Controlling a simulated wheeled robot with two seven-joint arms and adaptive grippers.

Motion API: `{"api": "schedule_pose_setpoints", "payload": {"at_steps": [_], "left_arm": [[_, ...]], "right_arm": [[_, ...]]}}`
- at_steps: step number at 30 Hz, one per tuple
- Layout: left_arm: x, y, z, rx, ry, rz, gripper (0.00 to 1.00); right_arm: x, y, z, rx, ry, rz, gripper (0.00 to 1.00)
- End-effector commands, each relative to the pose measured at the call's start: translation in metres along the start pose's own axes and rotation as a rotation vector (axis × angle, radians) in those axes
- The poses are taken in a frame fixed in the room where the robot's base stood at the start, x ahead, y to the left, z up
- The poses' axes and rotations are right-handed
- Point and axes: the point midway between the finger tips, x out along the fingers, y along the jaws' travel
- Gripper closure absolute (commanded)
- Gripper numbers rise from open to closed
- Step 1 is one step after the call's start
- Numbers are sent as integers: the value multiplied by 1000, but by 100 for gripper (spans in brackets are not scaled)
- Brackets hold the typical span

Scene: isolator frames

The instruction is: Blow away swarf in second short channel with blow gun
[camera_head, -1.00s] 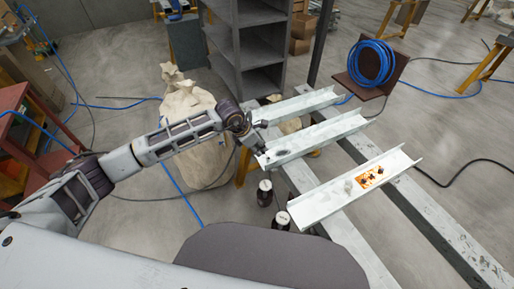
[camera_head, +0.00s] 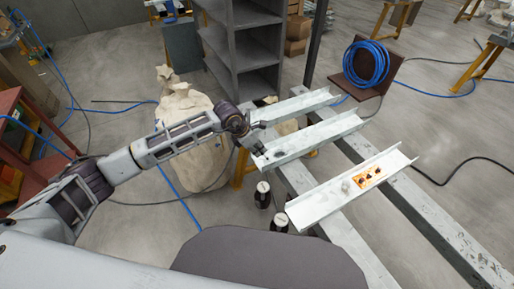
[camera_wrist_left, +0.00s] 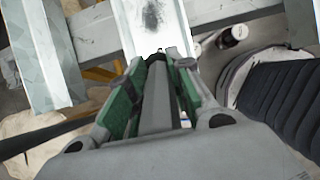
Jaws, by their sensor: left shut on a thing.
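Three short pale metal channels lie across long beams in the head view: a far one (camera_head: 295,105), a middle one (camera_head: 318,134) and a near one (camera_head: 325,198). A dark patch, perhaps swarf, lies in the middle channel near its left end; a dark patch (camera_wrist_left: 153,14) also shows in a channel in the left wrist view. My left gripper (camera_head: 257,149) is at the left end of the middle channel. In the left wrist view its green-padded fingers are shut on a grey object (camera_wrist_left: 157,98), likely the blow gun, pointing toward the channel. My right gripper is out of view.
The near channel holds an orange patch with dark spots (camera_head: 369,177) and a small grey lump. Dark bottles (camera_head: 263,195) stand below the channels' left ends. A pale sack (camera_head: 185,110), grey shelf (camera_head: 245,50) and blue hose coil (camera_head: 367,62) stand behind.

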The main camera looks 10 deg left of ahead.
Motion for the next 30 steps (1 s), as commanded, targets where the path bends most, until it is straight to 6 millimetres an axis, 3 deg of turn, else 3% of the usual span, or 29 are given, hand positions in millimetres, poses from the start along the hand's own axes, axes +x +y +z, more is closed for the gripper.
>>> {"api": "schedule_pose_setpoints", "payload": {"at_steps": [30], "left_arm": [[7, 0, 15, 0, 0, -1, 100]], "right_arm": [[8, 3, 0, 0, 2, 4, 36]]}}
